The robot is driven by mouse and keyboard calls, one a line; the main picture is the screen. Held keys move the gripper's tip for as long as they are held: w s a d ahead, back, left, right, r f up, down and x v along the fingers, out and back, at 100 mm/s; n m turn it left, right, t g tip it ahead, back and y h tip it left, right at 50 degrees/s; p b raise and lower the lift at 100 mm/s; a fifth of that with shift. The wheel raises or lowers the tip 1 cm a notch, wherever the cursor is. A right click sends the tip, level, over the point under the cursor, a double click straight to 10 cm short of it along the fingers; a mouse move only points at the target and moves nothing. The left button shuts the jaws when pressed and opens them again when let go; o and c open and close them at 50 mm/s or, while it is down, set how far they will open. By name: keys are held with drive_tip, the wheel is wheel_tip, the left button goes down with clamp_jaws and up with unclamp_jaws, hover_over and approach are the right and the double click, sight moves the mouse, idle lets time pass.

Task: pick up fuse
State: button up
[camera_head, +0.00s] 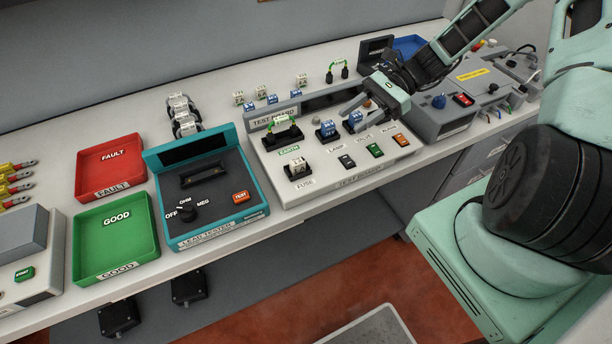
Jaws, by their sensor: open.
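A white block (298,167), which looks like a fuse, sits in the socket above the FUSE label at the front left of the test board (322,178). Similar small white blocks stand on the bench behind the board: a left one (238,98), a middle one (261,92) and a right one (302,80). I cannot read their markings. My gripper (358,113) is open and reaches in from the upper right over the back right of the board.
Blue blocks (328,131) and a green earth lead (282,124) sit on the board. The teal lead tester (228,222), green GOOD tray (115,232) and red FAULT tray (110,163) stand to the left. A grey unit (443,118) stands right of the board.

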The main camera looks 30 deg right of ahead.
drive_tip(key=p, duration=0.4)
approach(300, 160)
drive_tip(key=x, duration=0.4)
drive_tip(key=shift+w+a, duration=0.15)
drive_tip(key=shift+a, duration=0.15)
drive_tip(key=shift+s+p+x, duration=0.2)
drive_tip(key=shift+p+x, duration=1.3)
drive_tip(key=shift+x, duration=0.85)
drive_tip(key=shift+a+f, duration=0.45)
drive_tip(key=shift+c, duration=0.3)
clamp_jaws()
